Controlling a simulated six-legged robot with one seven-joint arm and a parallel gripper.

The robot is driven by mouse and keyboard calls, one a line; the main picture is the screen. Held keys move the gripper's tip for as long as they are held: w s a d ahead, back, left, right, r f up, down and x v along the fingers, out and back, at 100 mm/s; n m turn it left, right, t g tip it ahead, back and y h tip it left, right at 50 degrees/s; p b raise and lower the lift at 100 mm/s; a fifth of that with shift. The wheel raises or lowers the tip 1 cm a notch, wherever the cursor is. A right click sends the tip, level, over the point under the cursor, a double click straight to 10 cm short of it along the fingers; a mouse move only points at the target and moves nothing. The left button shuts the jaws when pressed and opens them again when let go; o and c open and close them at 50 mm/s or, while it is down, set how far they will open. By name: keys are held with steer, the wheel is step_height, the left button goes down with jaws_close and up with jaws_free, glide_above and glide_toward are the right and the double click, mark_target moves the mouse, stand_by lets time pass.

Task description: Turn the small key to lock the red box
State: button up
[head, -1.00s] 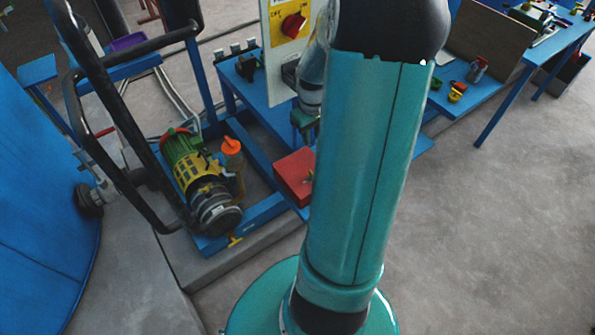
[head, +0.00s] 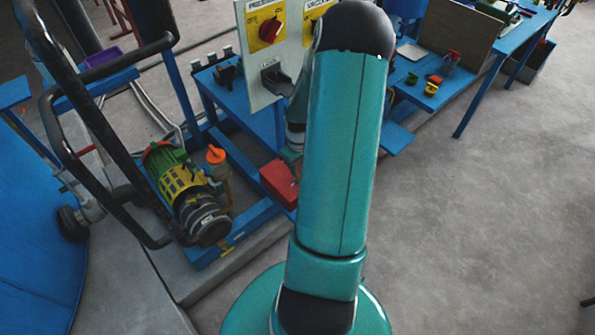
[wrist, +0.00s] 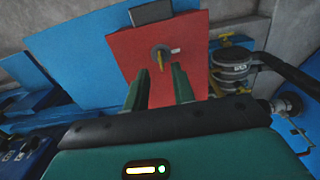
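The red box (head: 280,182) stands on the blue frame near the middle of the head view, partly hidden by my arm. In the wrist view its red face (wrist: 188,62) fills the upper middle. The small key (wrist: 160,58) sits in a round lock on that face, with a pale tag beside it. My gripper (wrist: 159,78) is open, with its two green fingers pointing toward the red face, one on each side below the key. Nothing is between the fingertips. The head view shows little of my gripper because my arm covers it.
A black tube rail (head: 90,120) is at left. The floor at right is clear.

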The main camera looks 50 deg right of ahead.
mark_target(298, 177)
steer(key=shift+f, duration=1.5)
jaws_close()
